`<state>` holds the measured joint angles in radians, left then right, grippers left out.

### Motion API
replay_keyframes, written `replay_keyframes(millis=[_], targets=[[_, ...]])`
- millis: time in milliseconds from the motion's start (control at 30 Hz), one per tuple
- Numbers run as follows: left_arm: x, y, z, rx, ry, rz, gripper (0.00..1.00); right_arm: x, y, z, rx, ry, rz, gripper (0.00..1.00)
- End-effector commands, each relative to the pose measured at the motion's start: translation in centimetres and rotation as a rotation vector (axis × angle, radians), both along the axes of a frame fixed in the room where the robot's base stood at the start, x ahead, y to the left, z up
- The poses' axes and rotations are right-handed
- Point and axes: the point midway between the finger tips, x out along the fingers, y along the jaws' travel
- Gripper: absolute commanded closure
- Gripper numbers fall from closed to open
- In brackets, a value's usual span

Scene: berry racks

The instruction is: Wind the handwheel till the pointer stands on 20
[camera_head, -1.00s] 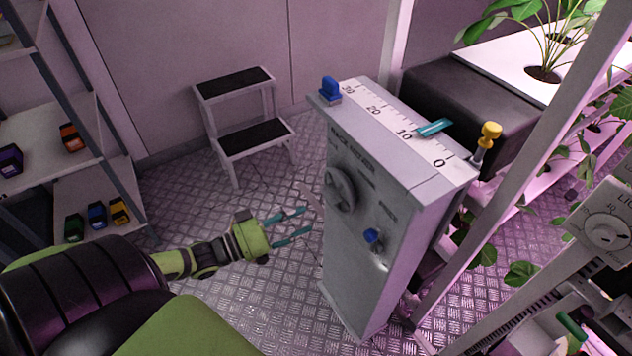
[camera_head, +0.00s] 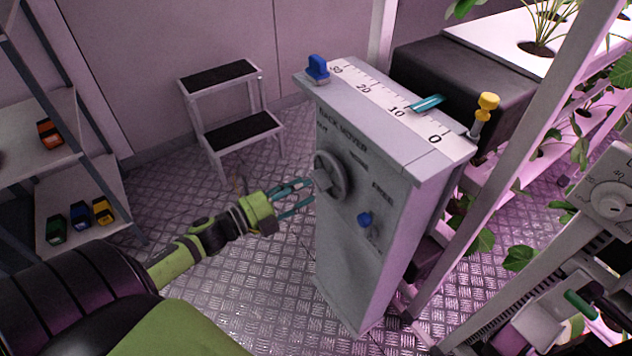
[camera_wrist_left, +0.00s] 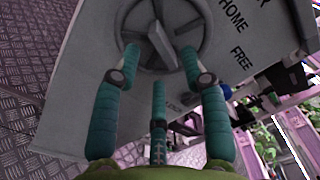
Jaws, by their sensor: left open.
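The handwheel (camera_head: 333,176) is a grey wheel on the front of the grey rack mover cabinet (camera_head: 360,240). It also shows in the left wrist view (camera_wrist_left: 203,38), with a hub bar across its middle. On the cabinet top is a white scale (camera_head: 380,95) numbered 0 to 30. The teal pointer (camera_head: 428,103) stands close to the 10 mark. My left gripper (camera_head: 309,190) is open, just left of the wheel. In the left wrist view its teal fingers (camera_wrist_left: 160,55) spread over the wheel's lower face; contact cannot be told. My right gripper is not in view.
A blue lever (camera_head: 365,220) sits low right of the wheel by the word FREE. A step stool (camera_head: 230,135) stands behind. A shelf (camera_head: 115,195) is at left, plant racks right.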

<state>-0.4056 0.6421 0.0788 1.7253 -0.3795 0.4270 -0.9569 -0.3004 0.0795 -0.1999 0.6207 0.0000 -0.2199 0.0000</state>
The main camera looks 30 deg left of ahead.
Motion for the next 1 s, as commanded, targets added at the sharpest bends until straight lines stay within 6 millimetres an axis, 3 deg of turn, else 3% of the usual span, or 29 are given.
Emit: replay_keyframes(millis=[300, 667, 767, 800, 1000], targets=[[3.8, -1.6, 0.1, -0.003, -0.001, -0.001, 0.56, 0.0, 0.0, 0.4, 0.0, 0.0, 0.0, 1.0], [4.3, -1.8, 0.0, -0.004, 0.002, -0.001, 0.56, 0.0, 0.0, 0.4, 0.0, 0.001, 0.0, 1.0], [4.3, -1.8, 0.0, -0.004, 0.002, -0.001, 0.92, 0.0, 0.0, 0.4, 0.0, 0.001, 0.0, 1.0], [4.3, -1.8, 0.0, -0.004, 0.002, -0.001, 1.0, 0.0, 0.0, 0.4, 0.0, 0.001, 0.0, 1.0], [4.3, -1.8, 0.0, -0.006, 0.002, -0.001, 1.0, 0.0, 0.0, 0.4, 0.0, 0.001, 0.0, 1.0]])
